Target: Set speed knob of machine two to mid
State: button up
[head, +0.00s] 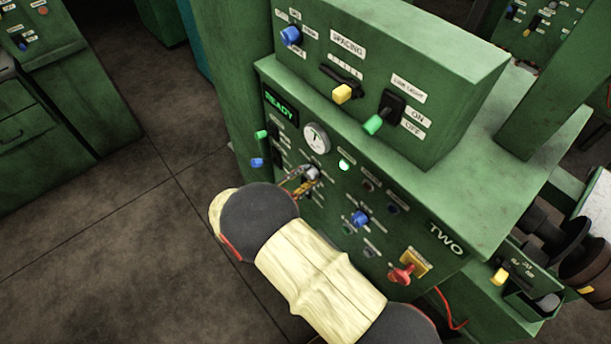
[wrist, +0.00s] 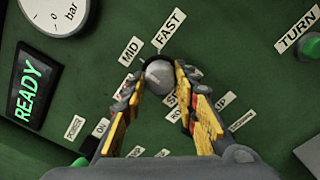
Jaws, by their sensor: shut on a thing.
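The speed knob is a small grey round knob (wrist: 160,77) on machine two's green panel. In the head view the knob (head: 312,172) sits below the gauge, partly covered by my gripper (head: 303,183). In the wrist view my gripper (wrist: 158,84) has a yellow finger on each side of the knob and is closed on it. A MID label (wrist: 130,51) is at the knob's upper left and a FAST label (wrist: 170,30) above it. I cannot make out which label the knob points to.
Machine two bears a TWO sign (head: 445,239), a lit READY display (head: 281,107) and a white gauge (head: 316,138). A blue knob (head: 360,218) and a red switch (head: 402,274) lie lower right of my gripper. Levers jut from the upper box. Open floor (head: 130,230) lies left.

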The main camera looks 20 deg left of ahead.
jog(key=shift+f, duration=0.15)
jog(key=o, duration=1.1)
jog(key=shift+o, duration=0.5)
jog(key=v, duration=1.2)
